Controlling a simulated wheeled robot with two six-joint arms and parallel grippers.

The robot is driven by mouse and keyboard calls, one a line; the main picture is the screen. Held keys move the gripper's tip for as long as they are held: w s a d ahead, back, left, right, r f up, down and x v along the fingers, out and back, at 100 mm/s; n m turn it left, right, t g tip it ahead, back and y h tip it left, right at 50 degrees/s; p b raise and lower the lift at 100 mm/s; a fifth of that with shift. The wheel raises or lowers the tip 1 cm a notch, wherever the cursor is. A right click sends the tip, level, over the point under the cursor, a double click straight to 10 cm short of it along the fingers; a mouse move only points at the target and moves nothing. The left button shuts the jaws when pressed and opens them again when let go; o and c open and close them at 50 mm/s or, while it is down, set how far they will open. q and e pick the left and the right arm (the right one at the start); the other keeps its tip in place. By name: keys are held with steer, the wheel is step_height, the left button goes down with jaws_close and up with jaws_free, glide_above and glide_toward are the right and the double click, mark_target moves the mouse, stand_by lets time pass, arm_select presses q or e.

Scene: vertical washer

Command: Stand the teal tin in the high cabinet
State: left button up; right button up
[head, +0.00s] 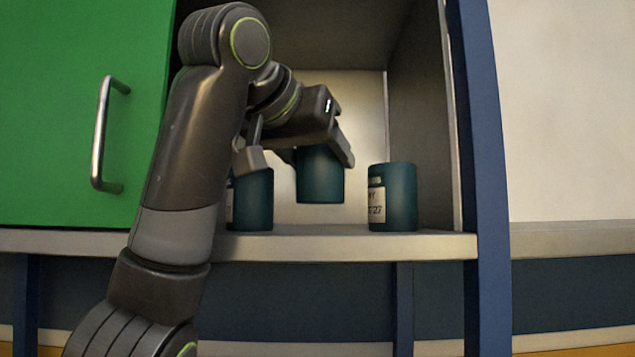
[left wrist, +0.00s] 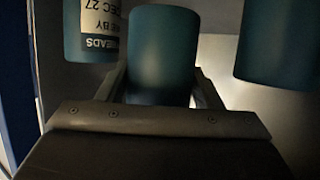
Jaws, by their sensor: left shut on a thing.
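A teal tin (head: 321,180) is held between the fingers of my left gripper (head: 300,158), inside the open cabinet. Its base shows higher than those of the two tins beside it, with a gap above the shelf (head: 330,245). It looks upright. In the left wrist view the held tin (left wrist: 163,55) sits between the two fingers, no label visible. My right gripper is not in view.
Similar teal tins stand on the shelf: a labelled one at right (head: 400,197) and one at left (head: 253,198), partly hidden by my arm. A green door (head: 60,110) with a metal handle (head: 100,135) is left. A blue post (head: 480,150) borders the right.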

mark_target(309, 173)
arm_select(q)
step_height(309, 173, down, 3)
steer(key=shift+s+r, duration=0.1)
steer(key=shift+s, duration=0.05)
steer(key=shift+f, duration=0.3)
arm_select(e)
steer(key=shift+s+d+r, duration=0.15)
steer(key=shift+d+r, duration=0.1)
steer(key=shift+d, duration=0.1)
arm_select(q)
steer(key=shift+f, duration=0.1)
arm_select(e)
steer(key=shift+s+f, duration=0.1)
arm_select(q)
steer(key=shift+f, duration=0.15)
steer(key=o, duration=1.1)
